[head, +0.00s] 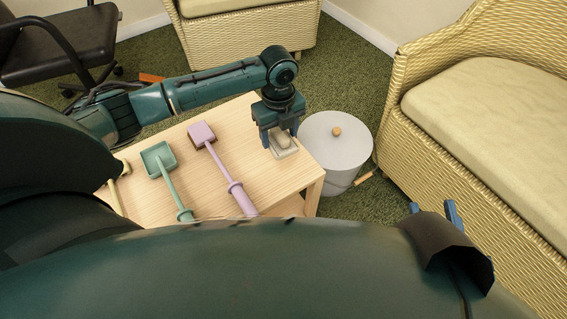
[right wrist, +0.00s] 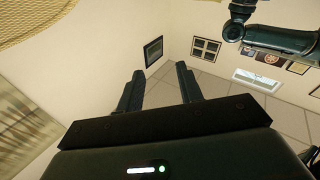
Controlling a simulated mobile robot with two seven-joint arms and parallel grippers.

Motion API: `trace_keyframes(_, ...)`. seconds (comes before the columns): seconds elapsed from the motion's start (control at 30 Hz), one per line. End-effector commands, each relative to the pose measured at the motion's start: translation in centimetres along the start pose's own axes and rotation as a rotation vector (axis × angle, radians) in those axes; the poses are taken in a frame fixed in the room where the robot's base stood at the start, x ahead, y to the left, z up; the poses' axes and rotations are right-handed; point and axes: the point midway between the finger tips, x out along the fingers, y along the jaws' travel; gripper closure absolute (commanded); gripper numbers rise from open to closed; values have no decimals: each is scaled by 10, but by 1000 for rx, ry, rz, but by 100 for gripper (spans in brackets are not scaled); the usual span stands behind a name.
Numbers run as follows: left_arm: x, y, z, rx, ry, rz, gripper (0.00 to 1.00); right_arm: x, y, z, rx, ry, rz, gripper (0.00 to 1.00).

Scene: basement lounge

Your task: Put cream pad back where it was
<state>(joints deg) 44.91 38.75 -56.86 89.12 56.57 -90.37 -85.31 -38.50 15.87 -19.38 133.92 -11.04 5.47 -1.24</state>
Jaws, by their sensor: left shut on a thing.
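My left gripper (head: 281,136) points down over the right end of the wooden table (head: 262,187). It is shut on a small pale pad (head: 286,153) with a square base and a rounded grip on top, which I take as the cream pad. The pad is at or just above the tabletop near its right edge; I cannot tell if it touches. My right gripper (head: 434,214) is at the lower right of the head view, away from the table. In the right wrist view its two fingers (right wrist: 160,88) are apart with nothing between them.
A grey lidded bin (head: 337,140) stands close at the table's right. A wicker sofa (head: 480,120) fills the right side. An office chair (head: 70,40) is far left.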

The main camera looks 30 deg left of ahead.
Motion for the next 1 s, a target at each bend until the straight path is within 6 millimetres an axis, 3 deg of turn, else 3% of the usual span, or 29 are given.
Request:
trace_keyframes(0.27,3,0,0,2,-1,0,59,0,0,0,3,0,0,64)
trace_keyframes(0.7,80,0,0,1,-1,1,59,4,-3,4,74,38,-5,64)
trace_keyframes(1.0,96,0,0,4,-2,-1,59,5,-4,-1,91,49,-8,64)
